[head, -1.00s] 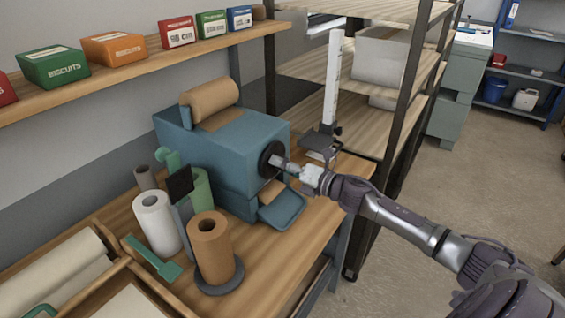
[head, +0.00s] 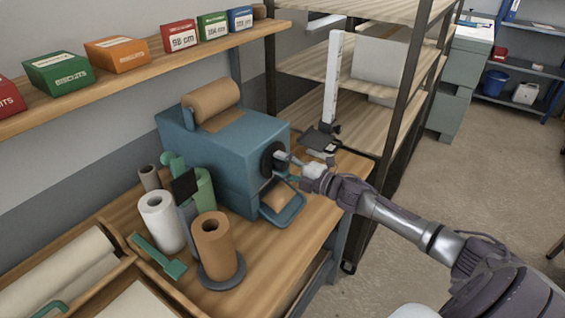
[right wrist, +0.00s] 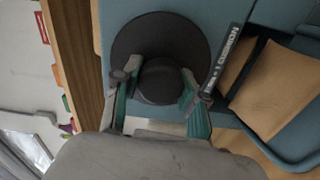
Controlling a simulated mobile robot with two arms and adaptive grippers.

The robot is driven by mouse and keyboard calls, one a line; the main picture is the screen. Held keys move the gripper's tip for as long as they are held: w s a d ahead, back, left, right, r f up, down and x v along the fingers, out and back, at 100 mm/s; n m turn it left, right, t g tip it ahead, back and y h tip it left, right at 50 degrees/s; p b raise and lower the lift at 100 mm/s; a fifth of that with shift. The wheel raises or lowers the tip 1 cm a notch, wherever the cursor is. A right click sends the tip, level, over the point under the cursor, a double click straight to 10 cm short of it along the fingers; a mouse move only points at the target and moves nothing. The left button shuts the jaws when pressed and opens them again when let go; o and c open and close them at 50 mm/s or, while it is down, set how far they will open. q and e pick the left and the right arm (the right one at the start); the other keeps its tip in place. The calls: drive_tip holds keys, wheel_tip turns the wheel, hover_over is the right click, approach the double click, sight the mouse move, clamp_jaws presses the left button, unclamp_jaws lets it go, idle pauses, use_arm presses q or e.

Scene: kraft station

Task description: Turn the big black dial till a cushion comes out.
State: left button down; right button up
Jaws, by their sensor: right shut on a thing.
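The big black dial (head: 272,160) is on the side of the blue machine (head: 222,150). My right gripper (head: 286,157) is at the dial. In the right wrist view the gripper (right wrist: 157,95) has its two fingers on either side of the dial's round knob (right wrist: 163,80) and is shut on it. Brown kraft paper (right wrist: 277,90) shows in the machine's outlet beside the dial, above the blue tray (head: 288,212). A kraft roll (head: 210,101) lies on top of the machine. My left gripper is not in view.
A brown roll (head: 212,245) and a white roll (head: 160,220) stand on the wooden bench (head: 262,270) left of the outlet tray. A measuring post (head: 333,85) stands behind my gripper. A metal rack (head: 400,120) is to the right.

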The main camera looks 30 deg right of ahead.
drive_tip(key=shift+r+m, duration=0.1)
drive_tip(key=shift+m, duration=0.3)
drive_tip(key=o, duration=1.2)
drive_tip(key=shift+w, duration=0.1)
drive_tip(key=shift+c, duration=0.2)
drive_tip(key=v, duration=1.2)
drive_tip(key=shift+d, duration=0.1)
